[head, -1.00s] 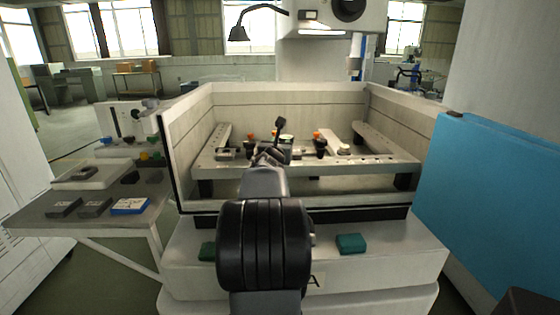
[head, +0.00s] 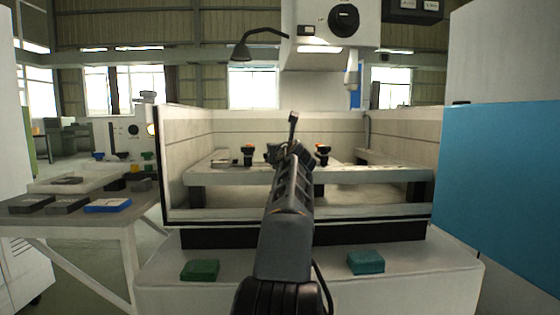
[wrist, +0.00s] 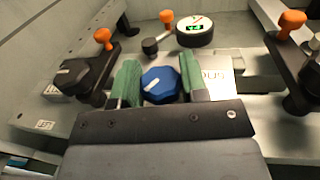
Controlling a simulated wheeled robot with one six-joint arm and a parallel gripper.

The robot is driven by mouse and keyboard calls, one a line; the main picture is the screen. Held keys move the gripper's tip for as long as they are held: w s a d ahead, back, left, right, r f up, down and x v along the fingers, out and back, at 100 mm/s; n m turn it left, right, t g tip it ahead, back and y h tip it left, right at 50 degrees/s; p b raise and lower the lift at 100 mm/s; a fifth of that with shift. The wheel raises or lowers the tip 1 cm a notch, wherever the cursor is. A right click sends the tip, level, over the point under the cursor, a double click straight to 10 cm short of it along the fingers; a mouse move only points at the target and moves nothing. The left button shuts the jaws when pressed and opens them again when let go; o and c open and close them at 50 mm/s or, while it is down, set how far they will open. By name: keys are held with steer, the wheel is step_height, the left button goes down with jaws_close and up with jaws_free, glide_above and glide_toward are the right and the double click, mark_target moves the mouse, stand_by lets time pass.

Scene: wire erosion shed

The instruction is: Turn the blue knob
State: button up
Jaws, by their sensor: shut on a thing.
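The white mark points toward the left finger. In the head view my gripper (head: 285,152) is over the worktable inside the machine's tank, and the knob is hidden behind my arm.
Clamps with orange knobs (wrist: 103,36) (wrist: 292,20) stand left and right of my gripper. The tank walls (head: 300,130) enclose the table (head: 375,175). A side table (head: 60,222) holds several blocks.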

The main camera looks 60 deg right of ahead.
steer(key=shift+f+n+t+y, duration=0.15)
steer(key=shift+n+t+y, duration=0.75)
steer(key=shift+y, duration=0.2)
steer(key=o, duration=0.9)
steer(key=shift+o, duration=0.2)
steer(key=v, duration=1.4)
